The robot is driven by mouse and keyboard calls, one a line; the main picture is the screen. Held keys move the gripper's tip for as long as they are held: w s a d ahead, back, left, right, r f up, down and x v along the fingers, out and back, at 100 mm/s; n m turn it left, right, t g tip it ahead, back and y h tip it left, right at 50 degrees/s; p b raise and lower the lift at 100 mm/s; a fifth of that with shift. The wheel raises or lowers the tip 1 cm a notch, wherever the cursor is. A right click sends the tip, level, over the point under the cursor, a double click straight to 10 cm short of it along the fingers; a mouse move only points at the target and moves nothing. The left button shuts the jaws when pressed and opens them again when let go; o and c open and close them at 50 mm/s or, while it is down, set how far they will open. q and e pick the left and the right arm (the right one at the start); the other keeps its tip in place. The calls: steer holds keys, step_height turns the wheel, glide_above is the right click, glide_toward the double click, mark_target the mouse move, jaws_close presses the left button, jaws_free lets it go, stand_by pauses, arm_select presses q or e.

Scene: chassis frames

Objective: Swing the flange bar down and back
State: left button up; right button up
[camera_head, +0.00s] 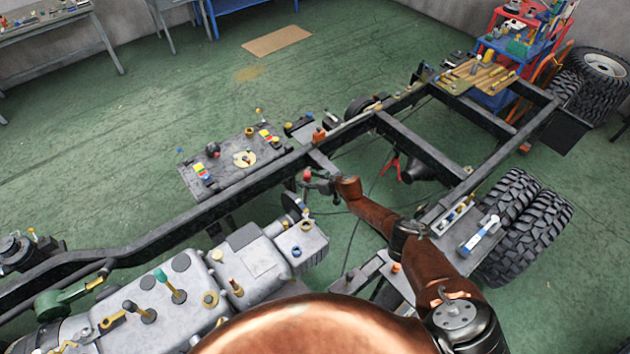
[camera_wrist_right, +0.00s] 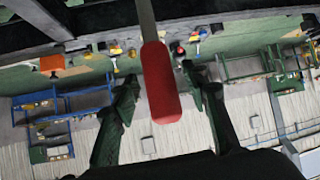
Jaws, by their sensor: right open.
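The flange bar shows in the right wrist view as a thin grey bar with a thick red grip (camera_wrist_right: 161,88). Its grip reaches between the two dark fingers of my right gripper (camera_wrist_right: 163,74), with a gap on both sides. In the head view, the right gripper (camera_head: 319,183) is beside the chassis rail, near the middle of the picture. The red end of the bar (camera_head: 307,174) shows small at the gripper's fingers there; the rest of the bar is hard to make out. My left gripper is out of view.
The dark chassis rail (camera_head: 222,205) runs diagonally just beyond the gripper. A grey engine and gearbox block (camera_head: 255,262) lies at the lower left. A panel with small parts (camera_head: 228,172) sits beyond the rail. Twin tyres (camera_head: 530,222) stand at the right. Green floor is open at the upper left.

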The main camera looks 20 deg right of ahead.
steer(key=v, duration=1.1)
steer(key=shift+s+r, duration=0.2)
steer(key=shift+r, duration=0.05)
